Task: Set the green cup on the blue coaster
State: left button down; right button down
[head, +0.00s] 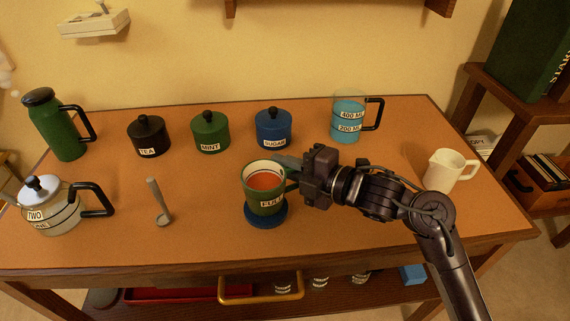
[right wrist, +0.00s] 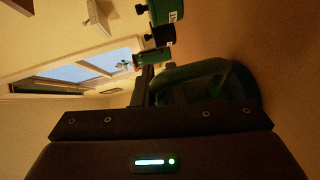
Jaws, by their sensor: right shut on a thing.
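The green cup (head: 262,206) is upright, with a white inside, a reddish drink and a label that seems to read FULL. It is over the blue coaster (head: 268,222), whose front and right rim show below it. I cannot tell whether the cup's base touches the coaster. My right gripper (head: 291,170) comes in from the right and is shut on the cup at its right side, by the handle. In the right wrist view the green cup (right wrist: 205,78) shows dimly beyond the gripper. My left gripper is not in view.
Tea (head: 149,136), mint (head: 210,132) and sugar (head: 273,128) canisters stand behind the cup, with a measuring jug (head: 347,120) at back right. A white pitcher (head: 446,171) is right of my arm.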

jog(key=shift+f+b, duration=0.45)
jog(key=shift+f, duration=0.05)
jog(key=c, duration=1.4)
grip_release()
jog(key=shift+f+v, duration=0.2)
jog(key=shift+v, duration=1.15)
jog(key=shift+f+v, duration=0.2)
jog(key=shift+v, duration=1.1)
jog(key=shift+f+v, duration=0.2)
jog(key=shift+v, duration=1.15)
jog(key=shift+r, duration=0.15)
